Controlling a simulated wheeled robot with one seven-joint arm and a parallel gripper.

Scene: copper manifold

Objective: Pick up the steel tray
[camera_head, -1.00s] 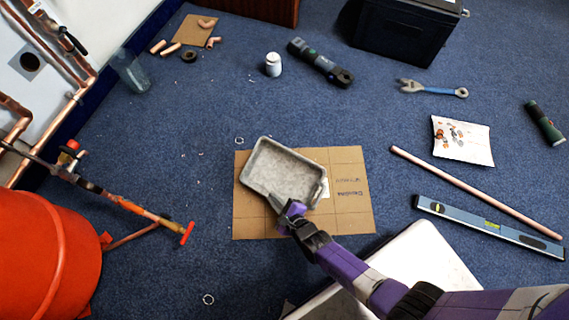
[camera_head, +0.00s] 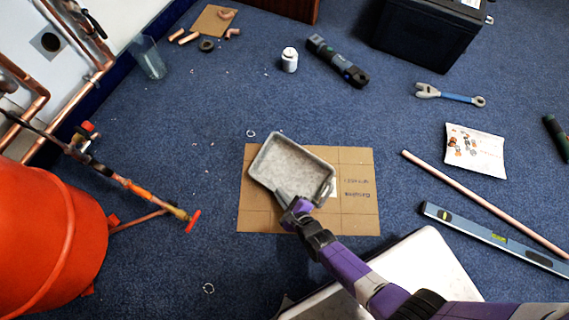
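The steel tray (camera_head: 291,162) is a shallow grey rectangular pan with rounded corners. It shows over a flat piece of cardboard (camera_head: 358,205) on the blue carpet, slightly turned. I cannot tell whether it rests on the cardboard or is a little above it. My gripper (camera_head: 286,197) is at the tray's near wall, below the middle of the tray in the picture. Its grey fingers overlap the tray's near rim. The fingertips are too small and overlapped to tell whether they are closed on the rim.
A white panel (camera_head: 420,265) lies under my arm. A copper pipe (camera_head: 480,200) and a spirit level (camera_head: 495,238) lie at the right. A black box (camera_head: 425,35) stands at the back.

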